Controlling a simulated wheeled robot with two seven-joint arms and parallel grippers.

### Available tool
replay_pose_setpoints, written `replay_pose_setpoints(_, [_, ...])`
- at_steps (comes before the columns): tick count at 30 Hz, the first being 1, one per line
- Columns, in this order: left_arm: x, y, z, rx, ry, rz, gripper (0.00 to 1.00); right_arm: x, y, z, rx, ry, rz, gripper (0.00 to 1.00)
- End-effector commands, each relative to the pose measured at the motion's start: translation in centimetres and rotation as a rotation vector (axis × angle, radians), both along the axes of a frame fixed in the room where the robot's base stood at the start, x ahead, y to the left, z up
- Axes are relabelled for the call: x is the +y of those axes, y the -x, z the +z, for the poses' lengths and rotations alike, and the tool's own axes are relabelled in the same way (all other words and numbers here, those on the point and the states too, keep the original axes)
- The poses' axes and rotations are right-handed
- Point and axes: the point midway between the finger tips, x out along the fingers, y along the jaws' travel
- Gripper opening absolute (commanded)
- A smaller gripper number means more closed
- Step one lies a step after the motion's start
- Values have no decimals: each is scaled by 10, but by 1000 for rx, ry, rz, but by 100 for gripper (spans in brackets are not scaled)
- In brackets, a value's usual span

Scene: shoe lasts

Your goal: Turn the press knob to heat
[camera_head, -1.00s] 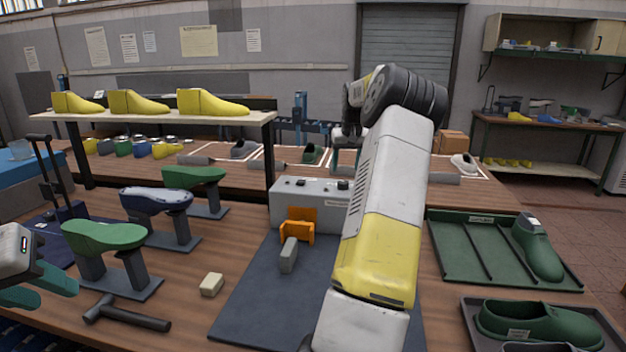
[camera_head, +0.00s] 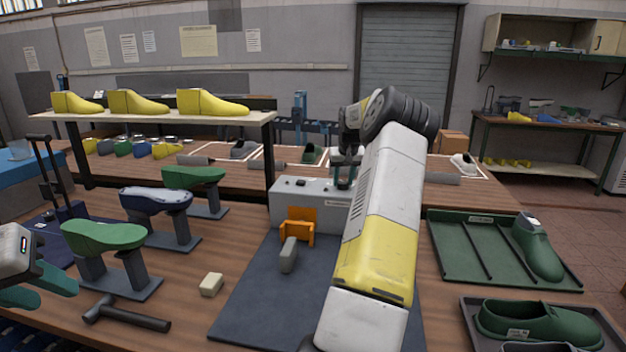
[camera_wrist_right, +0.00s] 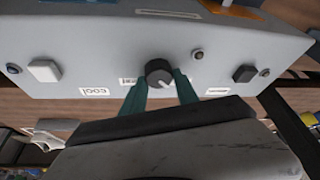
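The press knob (camera_wrist_right: 159,74) is a round black knob on the light grey control box (camera_head: 308,193). In the right wrist view its white mark points toward the lower right. An upside-down label on the left reads "COOL" (camera_wrist_right: 95,91); the middle label is partly hidden and the right label (camera_wrist_right: 217,91) is unreadable. My right gripper (camera_wrist_right: 161,84) has one green finger on each side of the knob, with narrow gaps seeming to show. In the head view my right gripper (camera_head: 345,180) points down at the box's right part. My left gripper (camera_head: 58,294) is open and empty at the left edge.
The box also has a white button (camera_wrist_right: 44,71) and a black button (camera_wrist_right: 245,73). Green lasts on stands, a hammer (camera_head: 128,314) and a beige block (camera_head: 211,284) lie left.

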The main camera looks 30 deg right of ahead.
Motion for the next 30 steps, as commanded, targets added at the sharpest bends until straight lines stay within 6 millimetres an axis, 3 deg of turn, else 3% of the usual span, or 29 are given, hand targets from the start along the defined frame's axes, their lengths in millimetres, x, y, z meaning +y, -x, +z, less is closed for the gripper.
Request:
replay_pose_setpoints(1, [0,0,0,0,0,0,36,0,0,0,0,0,0,15])
replay_pose_setpoints(3, [0,0,0,0,0,0,36,0,0,0,0,0,0,1])
replay_pose_setpoints(4, [0,0,0,0,0,0,36,0,0,0,0,0,0,0])
replay_pose_setpoints(16, [0,0,0,0,0,0,36,1,0,1,1,3,-80,0])
replay_pose_setpoints(30, [0,0,0,0,0,0,36,2,-2,1,1,4,-477,0])
